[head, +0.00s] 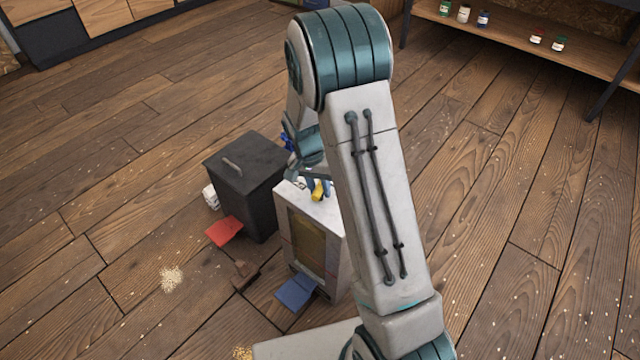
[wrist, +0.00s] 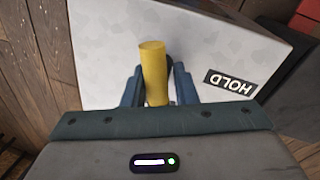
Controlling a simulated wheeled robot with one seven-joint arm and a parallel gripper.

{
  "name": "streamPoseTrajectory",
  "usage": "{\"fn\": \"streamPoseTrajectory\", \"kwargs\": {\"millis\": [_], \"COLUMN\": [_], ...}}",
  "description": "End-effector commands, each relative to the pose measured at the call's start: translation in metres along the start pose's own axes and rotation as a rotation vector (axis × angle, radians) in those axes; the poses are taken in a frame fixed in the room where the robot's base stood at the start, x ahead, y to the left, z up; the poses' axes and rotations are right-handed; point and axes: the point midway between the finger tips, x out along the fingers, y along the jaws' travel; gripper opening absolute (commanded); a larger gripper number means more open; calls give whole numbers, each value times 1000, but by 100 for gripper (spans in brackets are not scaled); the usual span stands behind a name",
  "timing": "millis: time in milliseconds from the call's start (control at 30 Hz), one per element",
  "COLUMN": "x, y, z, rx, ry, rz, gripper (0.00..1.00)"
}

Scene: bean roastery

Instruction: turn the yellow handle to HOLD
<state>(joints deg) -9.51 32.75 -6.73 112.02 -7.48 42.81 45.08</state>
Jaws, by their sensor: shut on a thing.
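The yellow handle (wrist: 153,72) stands between the two fingers of my gripper (wrist: 158,88) in the wrist view, and the fingers are shut on it. The handle sits on the light top face of a box-like machine (wrist: 100,30). A black HOLD label (wrist: 230,83) with white letters lies on that face, to the right of the handle and apart from it. In the head view the yellow handle (head: 319,191) shows under my gripper (head: 314,186) on top of the white machine (head: 335,248). My arm covers part of the machine's right side there.
A blue flap (head: 296,292) sticks out at the machine's foot. Spilled beans (head: 172,279) lie on the floor. A shelf (head: 520,35) with jars stands at the back right.

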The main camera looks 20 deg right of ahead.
Motion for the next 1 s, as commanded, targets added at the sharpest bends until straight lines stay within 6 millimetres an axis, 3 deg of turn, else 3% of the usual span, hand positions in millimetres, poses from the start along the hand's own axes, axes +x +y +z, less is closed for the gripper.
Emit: {"fn": "streamPoseTrajectory", "kwargs": {"millis": [1000], "x": [-1], "y": [-2], "z": [5], "rx": [-938], "ry": [185], "rz": [0], "gripper": [3]}}
